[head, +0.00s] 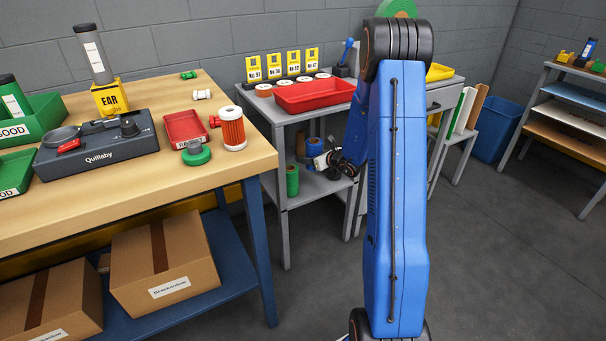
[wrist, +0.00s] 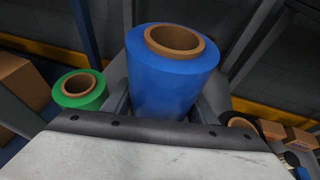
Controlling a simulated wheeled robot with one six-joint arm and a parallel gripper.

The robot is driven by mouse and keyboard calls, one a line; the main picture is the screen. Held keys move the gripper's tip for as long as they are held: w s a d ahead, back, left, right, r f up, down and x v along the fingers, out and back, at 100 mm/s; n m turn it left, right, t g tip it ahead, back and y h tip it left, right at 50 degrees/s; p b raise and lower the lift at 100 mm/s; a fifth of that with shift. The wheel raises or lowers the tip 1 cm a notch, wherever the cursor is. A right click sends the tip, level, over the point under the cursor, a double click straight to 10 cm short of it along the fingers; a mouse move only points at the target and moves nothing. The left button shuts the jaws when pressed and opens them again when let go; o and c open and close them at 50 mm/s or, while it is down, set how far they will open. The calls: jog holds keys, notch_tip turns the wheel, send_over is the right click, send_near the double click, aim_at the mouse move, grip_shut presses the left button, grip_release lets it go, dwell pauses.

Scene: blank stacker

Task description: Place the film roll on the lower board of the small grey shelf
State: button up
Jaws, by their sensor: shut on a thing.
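The film roll is a blue roll with a brown core (wrist: 165,85), upright between the jaws in the wrist view. My gripper (wrist: 170,105) is shut on it. In the head view my gripper (head: 328,160) reaches in under the top of the small grey shelf (head: 284,222), and a bit of the blue roll (head: 314,145) shows there. The lower board (head: 314,190) lies beneath. I cannot tell whether the roll touches the board. My arm hides the right part of the shelf.
A green roll (wrist: 80,90) stands on the lower board, left of the blue roll; it also shows in the head view (head: 292,180). A red tray (head: 313,95) and yellow number signs (head: 293,62) are on the shelf top. A wooden workbench (head: 150,185) stands at left.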

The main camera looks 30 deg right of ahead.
aim_at(308, 181)
jog(key=shift+f, duration=4.4)
jog(key=shift+f, duration=0.1)
jog(key=o, duration=1.5)
jog(key=shift+s, duration=0.1)
jog(key=v, duration=1.2)
jog(key=shift+s, duration=0.1)
